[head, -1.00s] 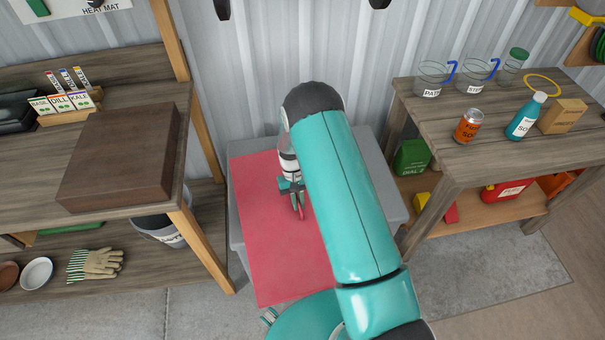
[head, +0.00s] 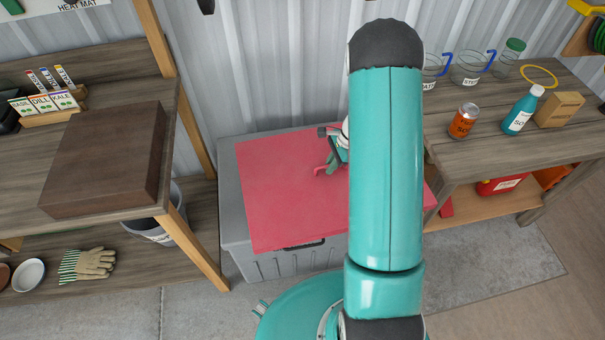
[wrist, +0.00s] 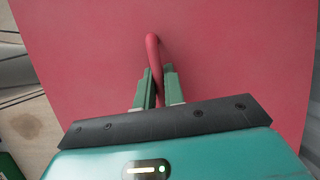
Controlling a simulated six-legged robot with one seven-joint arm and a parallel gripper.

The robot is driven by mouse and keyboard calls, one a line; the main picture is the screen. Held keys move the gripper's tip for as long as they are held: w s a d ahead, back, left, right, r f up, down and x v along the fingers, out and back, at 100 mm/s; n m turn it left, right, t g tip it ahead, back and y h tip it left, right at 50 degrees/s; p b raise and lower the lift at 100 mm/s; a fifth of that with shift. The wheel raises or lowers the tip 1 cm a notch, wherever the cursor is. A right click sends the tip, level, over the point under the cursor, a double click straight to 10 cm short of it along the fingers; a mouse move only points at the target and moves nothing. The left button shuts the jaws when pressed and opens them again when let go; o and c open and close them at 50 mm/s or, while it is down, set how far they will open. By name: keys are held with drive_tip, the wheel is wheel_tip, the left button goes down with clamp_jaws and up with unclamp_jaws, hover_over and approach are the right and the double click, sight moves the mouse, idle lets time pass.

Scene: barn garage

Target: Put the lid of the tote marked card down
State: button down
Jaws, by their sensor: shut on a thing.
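The red lid (head: 280,190) is a flat sheet with a thin red handle (wrist: 153,48). My gripper (head: 328,165) is shut on that handle; its green fingers (wrist: 157,85) close around it in the wrist view. The lid (wrist: 235,60) lies over the grey tote (head: 236,240), set to the right and slightly turned against it. A grey strip of the tote shows along the left, and its front wall shows below the lid. My arm hides much of the lid's right part. No card marking is visible, and I cannot tell whether lid and tote touch.
A wooden shelf unit with a brown box (head: 105,160) stands close on the left. A wooden bench (head: 480,150) with a can (head: 463,121), a teal bottle (head: 522,110) and jugs stands on the right. A corrugated wall is behind; concrete floor lies in front.

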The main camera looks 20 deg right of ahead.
sight(313, 156)
drive_tip(key=shift+d+r+m, duration=0.3)
drive_tip(key=shift+m, duration=0.1)
drive_tip(key=shift+w+f, duration=0.1)
drive_tip(key=shift+w, duration=0.1)
drive_tip(key=w+a+f, duration=0.1)
drive_tip(key=w, duration=0.1)
drive_tip(key=w+a+f, duration=0.1)
drive_tip(key=w, duration=0.2)
drive_tip(key=w+a+f, duration=0.1)
drive_tip(key=w, duration=0.1)
drive_tip(key=shift+w+f, duration=0.3)
drive_tip(key=shift+f, duration=0.05)
drive_tip(key=w+f, duration=0.2)
drive_tip(key=w+a+f, duration=0.1)
drive_tip(key=w+f, duration=0.1)
drive_tip(key=shift+a+f, duration=0.15)
drive_tip(key=shift+f, duration=0.25)
drive_tip(key=shift+w+a+f, duration=0.1)
drive_tip(key=shift+w+f, duration=0.1)
drive_tip(key=shift+f, duration=0.5)
drive_tip(key=shift+w+a+f, duration=0.1)
drive_tip(key=shift+w+f, duration=0.05)
drive_tip(key=shift+f, duration=0.55)
drive_tip(key=shift+w+f, duration=0.2)
drive_tip(key=shift+f, duration=0.5)
drive_tip(key=shift+f, duration=0.15)
drive_tip(key=c, duration=1.5)
unclamp_jaws()
drive_tip(key=shift+s, duration=0.1)
